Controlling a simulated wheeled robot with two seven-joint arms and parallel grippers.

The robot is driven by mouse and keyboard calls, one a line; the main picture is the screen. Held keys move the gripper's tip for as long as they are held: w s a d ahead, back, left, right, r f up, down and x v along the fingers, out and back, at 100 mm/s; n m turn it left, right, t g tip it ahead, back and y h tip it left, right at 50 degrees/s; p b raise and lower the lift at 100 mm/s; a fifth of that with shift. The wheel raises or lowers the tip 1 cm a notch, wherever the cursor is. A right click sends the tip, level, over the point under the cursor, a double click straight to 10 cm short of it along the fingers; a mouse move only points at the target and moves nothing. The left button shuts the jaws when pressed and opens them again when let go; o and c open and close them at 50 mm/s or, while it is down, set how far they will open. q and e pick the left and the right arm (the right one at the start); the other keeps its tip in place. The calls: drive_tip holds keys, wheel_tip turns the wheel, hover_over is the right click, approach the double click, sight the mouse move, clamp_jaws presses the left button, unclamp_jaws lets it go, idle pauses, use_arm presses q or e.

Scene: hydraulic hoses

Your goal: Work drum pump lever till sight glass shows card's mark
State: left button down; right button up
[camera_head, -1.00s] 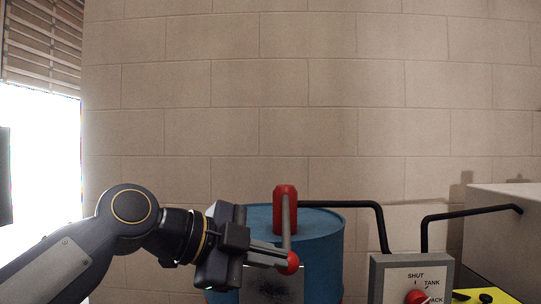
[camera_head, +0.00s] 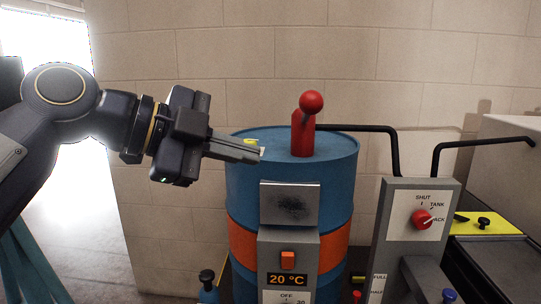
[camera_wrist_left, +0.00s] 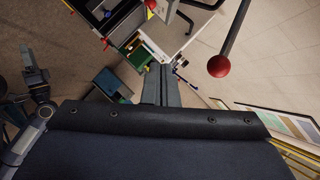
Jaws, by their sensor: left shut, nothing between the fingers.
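The blue drum (camera_head: 335,180) with an orange band carries a red pump body (camera_head: 303,140). Its lever ends in a red ball (camera_head: 311,102), which stands above the pump top. My left gripper (camera_head: 262,154) is shut and empty, left of the pump and apart from the lever. In the left wrist view the shut fingers (camera_wrist_left: 160,75) point away from me, and the lever ball (camera_wrist_left: 219,66) hangs on its grey rod to their right. A scale lettered FULL (camera_head: 379,277) shows partly at the lower right; I cannot read a level. I cannot make out the card.
A grey valve box (camera_head: 391,240) with a red knob (camera_head: 421,219) stands right of the drum, lettered SHUT and TANK. Black pipes (camera_head: 395,150) run behind it. A 20 °C display box (camera_head: 288,280) stands in front of the drum. A block wall is behind.

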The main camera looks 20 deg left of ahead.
use_arm(q)
drive_tip(key=shift+v, duration=0.95)
use_arm(e)
drive_tip(key=shift+r, duration=0.15)
idle(1.0)
